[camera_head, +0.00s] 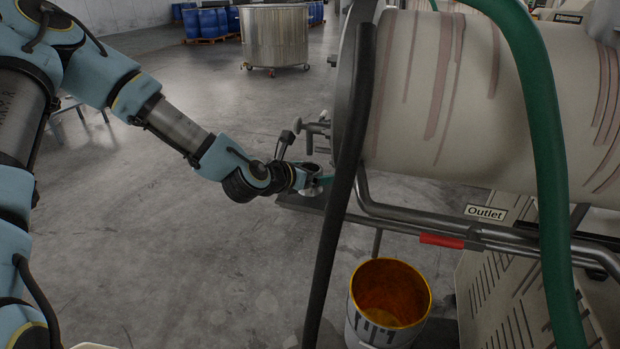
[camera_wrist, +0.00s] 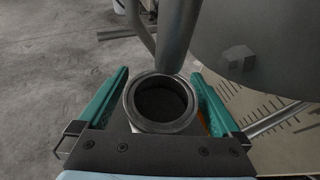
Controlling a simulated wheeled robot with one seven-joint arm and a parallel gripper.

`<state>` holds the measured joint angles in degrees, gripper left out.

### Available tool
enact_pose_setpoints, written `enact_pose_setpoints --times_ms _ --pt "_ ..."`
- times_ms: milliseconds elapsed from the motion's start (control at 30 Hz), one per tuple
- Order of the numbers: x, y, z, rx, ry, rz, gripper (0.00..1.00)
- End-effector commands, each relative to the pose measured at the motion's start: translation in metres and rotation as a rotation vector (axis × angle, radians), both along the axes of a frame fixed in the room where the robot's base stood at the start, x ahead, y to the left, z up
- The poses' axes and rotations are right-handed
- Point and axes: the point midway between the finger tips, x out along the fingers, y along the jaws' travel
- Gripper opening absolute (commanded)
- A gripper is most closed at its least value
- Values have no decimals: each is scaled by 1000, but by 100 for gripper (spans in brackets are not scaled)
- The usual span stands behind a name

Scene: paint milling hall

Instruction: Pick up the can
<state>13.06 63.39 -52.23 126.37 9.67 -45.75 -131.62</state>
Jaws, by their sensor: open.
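A small open-topped metal can (camera_wrist: 133,115) with a dark inside stands between the two teal fingers of my gripper (camera_wrist: 160,73) in the wrist view. The fingers are open, one on each side of the can; whether either touches it is not clear. In the head view my gripper (camera_head: 318,182) reaches to the dark ledge below the tank's end, and the can (camera_head: 308,166) is small and mostly hidden there.
A large cream tank (camera_head: 470,95) with paint drips fills the right. Dark and green hoses (camera_head: 550,150) hang before it. A bucket (camera_head: 365,331) with an orange inside stands below the rails.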

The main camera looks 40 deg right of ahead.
Motion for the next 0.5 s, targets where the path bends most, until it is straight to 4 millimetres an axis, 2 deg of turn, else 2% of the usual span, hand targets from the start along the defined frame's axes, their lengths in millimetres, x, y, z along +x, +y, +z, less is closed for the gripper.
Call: enact_pose_setpoints --times_ms 67,500 --pt "0 0 0 0 0 0 98" --pt "0 0 0 0 0 0 48"
